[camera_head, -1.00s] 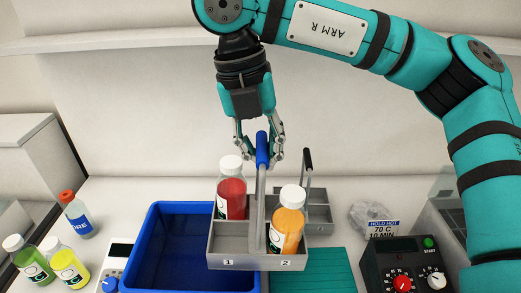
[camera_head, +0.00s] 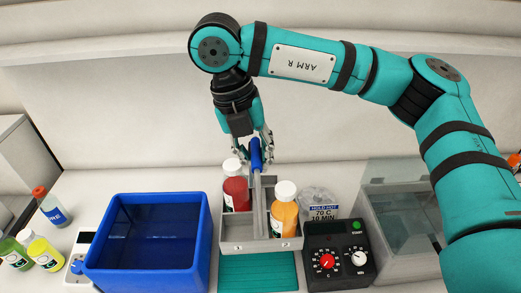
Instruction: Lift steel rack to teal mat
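The steel rack (camera_head: 262,245) is grey, with compartments marked 1 and 2 and a blue-topped handle (camera_head: 255,154). My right gripper (camera_head: 256,158) is shut on the blue handle grip from above. A red juice bottle (camera_head: 236,192) stands in the left compartment and an orange one (camera_head: 284,217) in the right. The teal mat (camera_head: 258,274) shows below the rack's front edge, and the rack covers its far part. I cannot tell whether the rack's underside touches the mat. My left gripper is not in view.
A blue bin (camera_head: 148,275) stands close left of the mat. A black heater box (camera_head: 338,270) with dials stands close right, with a labelled bag (camera_head: 322,208) behind it. A clear-walled tank (camera_head: 400,230) is further right. Several bottles (camera_head: 43,252) stand at far left.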

